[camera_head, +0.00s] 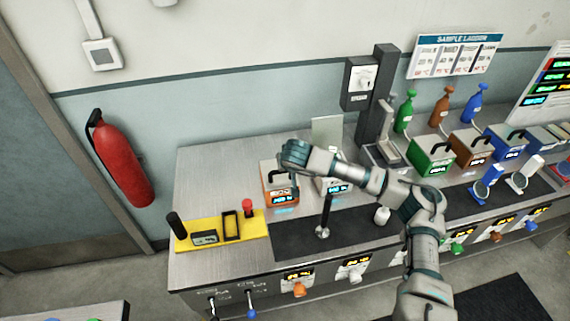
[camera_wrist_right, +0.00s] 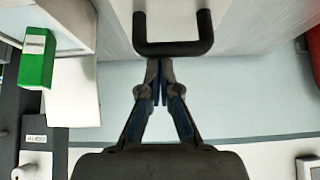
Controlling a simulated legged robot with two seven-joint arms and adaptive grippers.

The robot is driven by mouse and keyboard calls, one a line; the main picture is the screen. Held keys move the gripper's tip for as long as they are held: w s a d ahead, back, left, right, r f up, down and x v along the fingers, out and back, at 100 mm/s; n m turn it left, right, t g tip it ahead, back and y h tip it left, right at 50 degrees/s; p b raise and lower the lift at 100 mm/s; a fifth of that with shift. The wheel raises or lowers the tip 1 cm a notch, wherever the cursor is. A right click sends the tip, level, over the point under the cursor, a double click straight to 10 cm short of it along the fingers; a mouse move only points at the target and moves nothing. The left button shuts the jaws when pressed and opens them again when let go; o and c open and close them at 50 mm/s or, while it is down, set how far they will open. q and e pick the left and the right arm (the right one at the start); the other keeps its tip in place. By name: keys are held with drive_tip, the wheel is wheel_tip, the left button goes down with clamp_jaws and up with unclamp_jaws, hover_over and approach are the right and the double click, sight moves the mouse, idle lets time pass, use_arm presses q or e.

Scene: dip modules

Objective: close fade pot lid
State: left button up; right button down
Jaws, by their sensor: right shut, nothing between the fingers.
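A fade pot is not certain from the labels, which are too small to read. A box with an orange front and lit display (camera_head: 282,198) stands at the back left of the bench. Right beside it is a pale box (camera_head: 334,187) with its panel-like lid (camera_head: 327,134) standing upright. My right gripper (camera_head: 293,156) is over the orange-fronted box and partly hides it. In the right wrist view my right gripper (camera_wrist_right: 158,70) is shut and empty, its tips close to a black handle (camera_wrist_right: 173,48). I cannot tell whether they touch. My left gripper is not in view.
A yellow mat (camera_head: 218,232) with small black items lies at the bench's left. A black post (camera_head: 376,95) stands behind. Green (camera_head: 431,155) and other coloured boxes fill the right. A thin black stalk (camera_head: 325,215) rises in front. A red extinguisher (camera_head: 122,160) hangs left.

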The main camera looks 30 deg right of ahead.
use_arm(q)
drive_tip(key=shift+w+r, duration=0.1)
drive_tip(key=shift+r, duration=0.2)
use_arm(e)
drive_tip(key=f, duration=0.1)
drive_tip(key=s+f, duration=0.1)
drive_tip(key=f, duration=0.1)
drive_tip(key=shift+s+a+g, duration=0.15)
drive_tip(key=shift+a+g, duration=0.15)
drive_tip(key=shift+a, duration=0.1)
drive_tip(key=shift+r, duration=0.35)
drive_tip(key=shift+t, duration=0.4)
drive_tip(key=r, duration=0.2)
drive_tip(key=w+r+p, duration=0.1)
drive_tip(key=r+p, duration=0.1)
drive_tip(key=r, duration=0.1)
drive_tip(key=shift+w+d+r, duration=0.25)
drive_tip(key=shift+r, duration=0.05)
approach(283, 176)
drive_tip(key=s+r, duration=0.2)
drive_tip(key=s, duration=0.2)
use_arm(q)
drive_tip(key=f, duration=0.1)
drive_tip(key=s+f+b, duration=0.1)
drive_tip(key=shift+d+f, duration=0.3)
use_arm(e)
drive_tip(key=shift+s+a, duration=0.4)
drive_tip(key=shift+f, duration=0.1)
